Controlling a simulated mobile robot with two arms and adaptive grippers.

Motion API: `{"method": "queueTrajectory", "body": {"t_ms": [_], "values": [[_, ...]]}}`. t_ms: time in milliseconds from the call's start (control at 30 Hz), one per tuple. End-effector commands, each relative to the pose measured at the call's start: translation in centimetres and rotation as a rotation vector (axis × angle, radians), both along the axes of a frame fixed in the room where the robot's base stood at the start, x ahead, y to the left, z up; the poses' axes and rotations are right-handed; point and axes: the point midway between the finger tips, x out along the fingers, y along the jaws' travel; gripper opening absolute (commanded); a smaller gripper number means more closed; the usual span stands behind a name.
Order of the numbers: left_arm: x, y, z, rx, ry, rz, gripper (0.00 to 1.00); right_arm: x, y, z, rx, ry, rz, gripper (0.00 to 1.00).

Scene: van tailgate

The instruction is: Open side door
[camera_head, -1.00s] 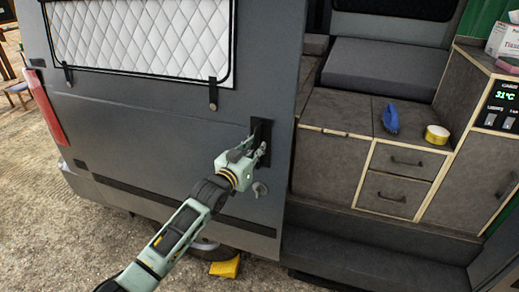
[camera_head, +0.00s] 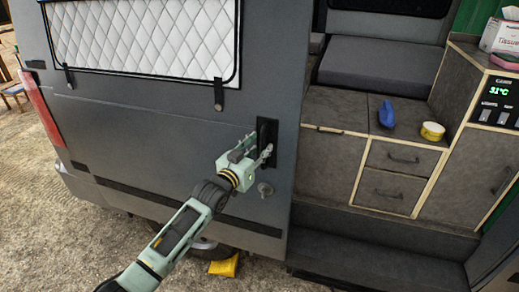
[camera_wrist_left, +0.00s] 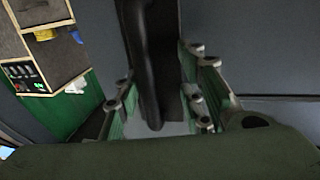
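The grey side door (camera_head: 150,130) stands open at the left in the head view, with the van interior showing beyond its front edge. Its black handle (camera_head: 267,140) is near that edge, above a round lock (camera_head: 265,189). My left gripper (camera_head: 265,153) is at the handle. In the left wrist view the dark handle (camera_wrist_left: 155,60) runs between the fingers of my left gripper (camera_wrist_left: 158,95), which sit close along both sides; it appears shut on the handle. The exact contact is partly hidden. My right gripper is not in view.
Grey cabinets with drawers (camera_head: 395,190) stand inside the doorway, carrying a blue brush (camera_head: 387,113) and yellow tape roll (camera_head: 432,131). A step (camera_head: 370,250) runs below. A yellow block (camera_head: 223,266) lies by the wheel.

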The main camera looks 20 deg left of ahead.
Motion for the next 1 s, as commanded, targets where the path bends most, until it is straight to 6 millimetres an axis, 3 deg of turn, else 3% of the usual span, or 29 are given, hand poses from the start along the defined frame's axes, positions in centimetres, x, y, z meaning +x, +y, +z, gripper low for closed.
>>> {"method": "queueTrajectory", "body": {"t_ms": [267,700,1000], "values": [[-1.0,0.5,0.2,0.000,-0.004,0.004,0.33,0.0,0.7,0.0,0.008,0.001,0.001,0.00],[-8.9,2.1,0.0,0.001,0.002,0.001,0.33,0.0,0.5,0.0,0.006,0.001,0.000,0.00],[-11.6,2.6,0.0,0.001,0.001,0.000,0.33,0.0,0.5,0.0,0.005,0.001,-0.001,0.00]]}}
